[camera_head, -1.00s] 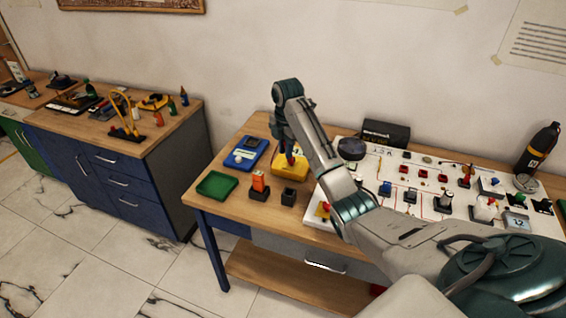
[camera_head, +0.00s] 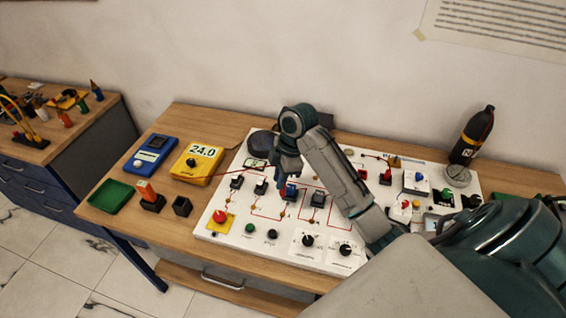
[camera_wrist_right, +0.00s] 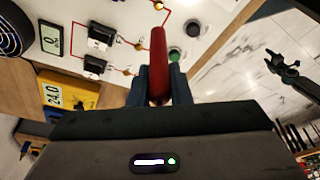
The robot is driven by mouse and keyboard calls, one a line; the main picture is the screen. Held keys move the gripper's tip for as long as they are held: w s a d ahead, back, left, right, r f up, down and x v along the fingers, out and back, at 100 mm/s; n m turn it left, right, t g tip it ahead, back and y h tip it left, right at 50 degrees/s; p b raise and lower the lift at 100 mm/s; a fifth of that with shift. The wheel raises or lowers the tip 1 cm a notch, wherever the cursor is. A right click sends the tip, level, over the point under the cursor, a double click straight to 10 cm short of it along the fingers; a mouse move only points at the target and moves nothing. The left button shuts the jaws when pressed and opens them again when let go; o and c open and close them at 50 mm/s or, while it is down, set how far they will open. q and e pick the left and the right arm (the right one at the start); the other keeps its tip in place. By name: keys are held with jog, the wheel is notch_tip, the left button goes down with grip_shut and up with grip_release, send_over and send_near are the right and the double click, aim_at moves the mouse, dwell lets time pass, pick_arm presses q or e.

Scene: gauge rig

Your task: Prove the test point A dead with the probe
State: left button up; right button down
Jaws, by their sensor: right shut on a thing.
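My right gripper (camera_head: 284,190) is over the left part of the white circuit board (camera_head: 215,230). In the right wrist view it is shut on a red probe (camera_wrist_right: 158,62), which points away from the jaws toward the board. A red lead runs to the yellow meter (camera_head: 190,176), which reads 24.0. Brass points (camera_wrist_right: 138,46) lie on the red traces near the probe. I cannot read which is A, nor tell whether the probe tip touches anything. A dark jaw-like shape (camera_wrist_right: 284,68) over the floor in the wrist view may be my left gripper; its opening is unclear.
A blue meter (camera_head: 151,153), a green tray (camera_head: 111,195), an orange piece in a black holder (camera_head: 152,203) and an empty black holder (camera_head: 182,207) stand left of the board. Knobs and switches crowd the board. A dark bottle (camera_head: 472,137) stands at the back right.

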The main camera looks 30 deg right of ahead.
jog(key=shift+s+d, duration=0.1)
jog(key=shift+s, duration=0.05)
pick_arm(q)
jog(key=shift+w+d+f+b, duration=0.1)
jog(key=shift+w+f+b, duration=0.05)
jog(key=shift+f+b, duration=0.5)
jog(key=shift+w+d+f+b, duration=0.1)
jog(key=shift+w+f+b, duration=0.05)
jog(key=shift+f+b, duration=0.45)
pick_arm(e)
jog(key=shift+s+d+f+x, duration=0.1)
jog(key=shift+d+x, duration=0.15)
jog(key=shift+x, duration=0.95)
jog(key=shift+s+d+f+x, duration=0.1)
jog(key=shift+d+x, duration=0.1)
jog(key=shift+x, duration=1.05)
jog(key=shift+s+d+x, duration=0.1)
jog(key=shift+d+x, duration=0.15)
jog(key=shift+x, duration=0.95)
pick_arm(q)
jog(key=shift+a, duration=0.1)
